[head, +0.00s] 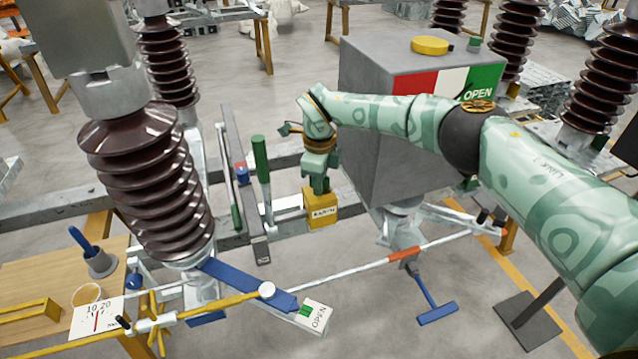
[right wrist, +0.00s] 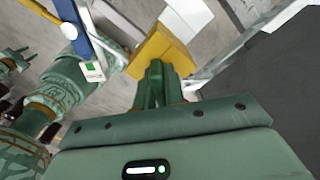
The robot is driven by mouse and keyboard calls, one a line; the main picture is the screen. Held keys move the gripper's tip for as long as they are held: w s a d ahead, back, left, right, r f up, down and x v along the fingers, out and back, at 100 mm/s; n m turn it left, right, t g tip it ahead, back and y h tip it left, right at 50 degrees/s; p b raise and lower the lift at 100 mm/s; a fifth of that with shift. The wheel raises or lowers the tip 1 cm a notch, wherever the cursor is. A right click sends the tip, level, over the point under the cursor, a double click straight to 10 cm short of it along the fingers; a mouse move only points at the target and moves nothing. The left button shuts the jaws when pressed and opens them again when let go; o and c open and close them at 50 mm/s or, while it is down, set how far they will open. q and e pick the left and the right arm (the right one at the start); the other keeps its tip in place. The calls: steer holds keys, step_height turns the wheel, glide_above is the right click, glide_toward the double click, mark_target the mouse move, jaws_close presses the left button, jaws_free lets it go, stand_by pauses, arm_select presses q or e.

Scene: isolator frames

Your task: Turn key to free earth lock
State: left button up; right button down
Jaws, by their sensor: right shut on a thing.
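The yellow lock box (head: 322,210), with a white label, sits on the grey frame in the middle of the head view. It also shows in the right wrist view (right wrist: 152,58). My right gripper (head: 319,186) points down onto the top of this box. In the right wrist view its green fingers (right wrist: 157,75) are close together at the box, shut on the key. The key itself is hidden between the fingers and the box. I cannot see how far it is turned.
A grey cabinet (head: 385,130) with a red, white and green OPEN plate stands close behind my right arm. A green-handled lever (head: 261,165) rises left of the lock. A blue arm (head: 245,285) and an OPEN sign (head: 313,315) lie in front. Brown insulators (head: 150,185) stand at the left.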

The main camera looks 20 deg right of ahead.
steer(key=n, duration=0.5)
steer(key=shift+b, duration=0.4)
steer(key=n, duration=0.5)
steer(key=shift+b, duration=0.4)
steer(key=c, duration=1.2)
jaws_free()
steer(key=shift+o, duration=0.2)
steer(key=o, duration=0.6)
steer(key=shift+c, duration=0.2)
step_height(320, 180, up, 16)
steer(key=p, duration=0.1)
steer(key=shift+r, duration=0.15)
